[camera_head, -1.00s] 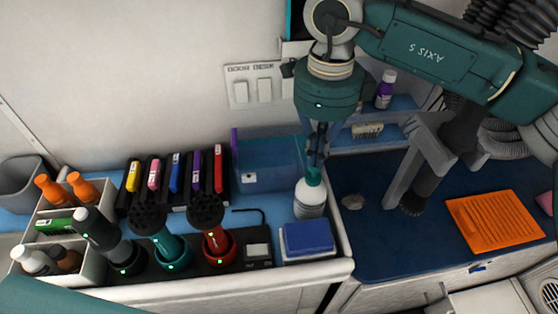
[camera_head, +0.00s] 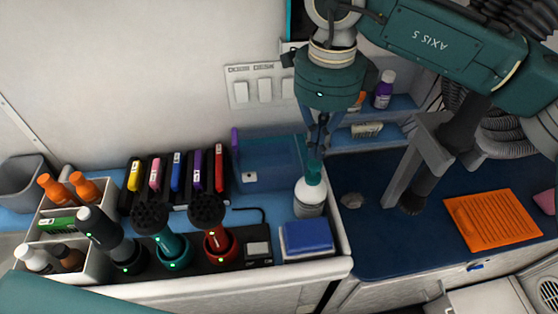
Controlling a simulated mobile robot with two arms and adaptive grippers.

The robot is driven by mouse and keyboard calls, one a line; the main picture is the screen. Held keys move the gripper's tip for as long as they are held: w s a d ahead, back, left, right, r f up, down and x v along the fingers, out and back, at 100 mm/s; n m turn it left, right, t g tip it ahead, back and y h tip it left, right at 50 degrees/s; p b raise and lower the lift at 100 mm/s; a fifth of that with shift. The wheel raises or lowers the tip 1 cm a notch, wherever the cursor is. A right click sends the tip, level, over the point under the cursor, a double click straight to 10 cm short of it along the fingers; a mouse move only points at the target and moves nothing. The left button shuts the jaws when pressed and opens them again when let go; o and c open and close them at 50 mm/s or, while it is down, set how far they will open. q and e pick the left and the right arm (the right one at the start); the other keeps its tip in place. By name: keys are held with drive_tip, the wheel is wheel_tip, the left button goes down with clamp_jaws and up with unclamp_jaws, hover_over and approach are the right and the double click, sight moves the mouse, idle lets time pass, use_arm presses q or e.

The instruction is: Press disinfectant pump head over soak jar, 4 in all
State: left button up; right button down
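Whether the fingertips touch the pump head is hard to tell. A blue box-like container (camera_head: 268,165) stands behind and left of the bottle, with a purple piece at its left edge. I cannot make out which thing is the soak jar. My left gripper is out of view; a teal part of mine shows at the bottom left.
A blue-topped block (camera_head: 306,238) lies in front of the bottle. Clippers in red (camera_head: 220,247) and teal cups and a divided white caddy (camera_head: 95,262) fill the counter to the left. An orange mat (camera_head: 492,220) lies right.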

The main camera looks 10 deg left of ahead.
wheel_tip(320, 180, up, 6)
drive_tip(key=p, duration=0.2)
drive_tip(key=shift+p, duration=0.4)
